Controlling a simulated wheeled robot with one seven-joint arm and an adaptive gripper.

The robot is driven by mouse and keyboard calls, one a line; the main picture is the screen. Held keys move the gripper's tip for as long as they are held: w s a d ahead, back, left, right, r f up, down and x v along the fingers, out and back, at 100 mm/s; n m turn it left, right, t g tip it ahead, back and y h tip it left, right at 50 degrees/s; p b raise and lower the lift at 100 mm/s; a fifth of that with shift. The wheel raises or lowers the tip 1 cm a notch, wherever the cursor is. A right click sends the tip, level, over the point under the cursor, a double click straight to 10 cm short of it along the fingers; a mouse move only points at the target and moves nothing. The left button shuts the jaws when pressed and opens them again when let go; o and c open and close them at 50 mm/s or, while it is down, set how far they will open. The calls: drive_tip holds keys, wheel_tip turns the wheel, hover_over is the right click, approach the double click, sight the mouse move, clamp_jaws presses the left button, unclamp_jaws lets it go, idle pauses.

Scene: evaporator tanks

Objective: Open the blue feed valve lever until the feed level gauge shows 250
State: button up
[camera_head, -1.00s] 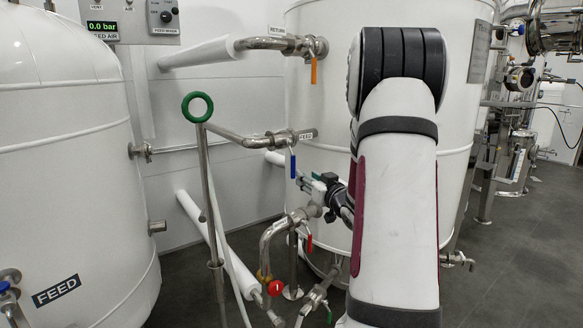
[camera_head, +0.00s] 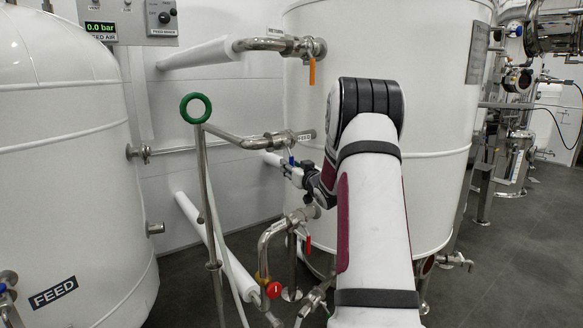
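The blue feed valve lever (camera_head: 291,159) hangs below the valve on the steel pipe labelled FEED (camera_head: 304,136), in front of the large white tank at the centre. Only its upper part shows; my gripper covers the rest. My gripper (camera_head: 287,169) is at the lever, reaching in from the right. Its fingers are small and overlap the lever, so I cannot tell whether they are closed or touching it. No feed level gauge reading 250 can be made out. A panel at the upper left reads 0.0 bar (camera_head: 101,28), labelled FEED AIR.
An orange lever (camera_head: 312,72) hangs on the return pipe above. A red lever (camera_head: 308,244) and a red knob (camera_head: 273,290) are below. A green ring handle (camera_head: 196,108) on a rod stands left of the feed valve. The tank labelled FEED (camera_head: 53,293) is at far left.

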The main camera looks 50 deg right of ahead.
drive_tip(key=shift+w, duration=0.2)
clamp_jaws()
